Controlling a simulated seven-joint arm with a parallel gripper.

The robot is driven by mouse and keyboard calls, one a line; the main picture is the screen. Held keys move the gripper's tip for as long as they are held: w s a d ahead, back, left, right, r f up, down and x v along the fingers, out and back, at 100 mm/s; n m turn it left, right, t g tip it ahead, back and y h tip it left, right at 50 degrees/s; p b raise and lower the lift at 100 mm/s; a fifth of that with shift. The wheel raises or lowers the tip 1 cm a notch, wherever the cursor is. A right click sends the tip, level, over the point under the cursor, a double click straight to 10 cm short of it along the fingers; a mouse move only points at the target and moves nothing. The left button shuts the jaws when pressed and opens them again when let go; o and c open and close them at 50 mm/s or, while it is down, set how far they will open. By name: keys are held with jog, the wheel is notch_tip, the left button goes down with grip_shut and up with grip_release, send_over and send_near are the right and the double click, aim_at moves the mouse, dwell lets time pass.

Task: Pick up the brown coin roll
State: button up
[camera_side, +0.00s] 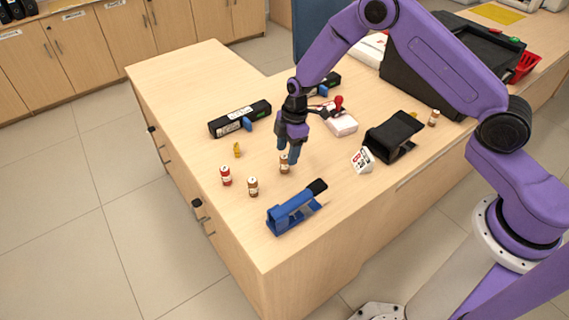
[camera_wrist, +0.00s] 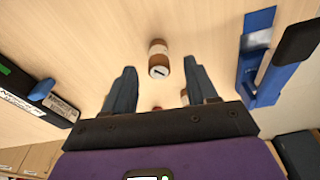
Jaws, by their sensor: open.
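Two brown coin rolls with pale bands stand on the counter in the side view. One brown coin roll (camera_side: 284,163) is just below my gripper's fingertips, and another brown roll (camera_side: 253,187) stands to its lower left. My gripper (camera_side: 287,155) points down with its blue fingers apart and empty. In the wrist view, a brown roll (camera_wrist: 158,59) lies ahead of my open gripper (camera_wrist: 157,80), roughly on the midline between the fingers. A small reddish-brown bit of something shows at the palm edge, mostly hidden.
A red roll (camera_side: 226,176) and a small yellow piece (camera_side: 237,150) stand left. A blue stapler-like tool (camera_side: 292,210) lies near the front edge. A black device (camera_side: 240,118) is behind; a black holder (camera_side: 393,137) and white calendar block (camera_side: 362,160) are right. Another brownish roll (camera_side: 433,118) stands farther right.

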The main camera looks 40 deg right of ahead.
aim_at(285, 156)
jog(key=shift+w+a+f, duration=0.1)
jog(key=shift+a+f, duration=0.1)
jog(key=shift+f, duration=0.7)
jog(key=shift+w+a+f, duration=0.1)
jog(key=shift+a+f, duration=0.1)
jog(key=shift+f, duration=0.65)
jog(key=shift+a+f, duration=0.2)
jog(key=shift+f, duration=0.7)
grip_shut()
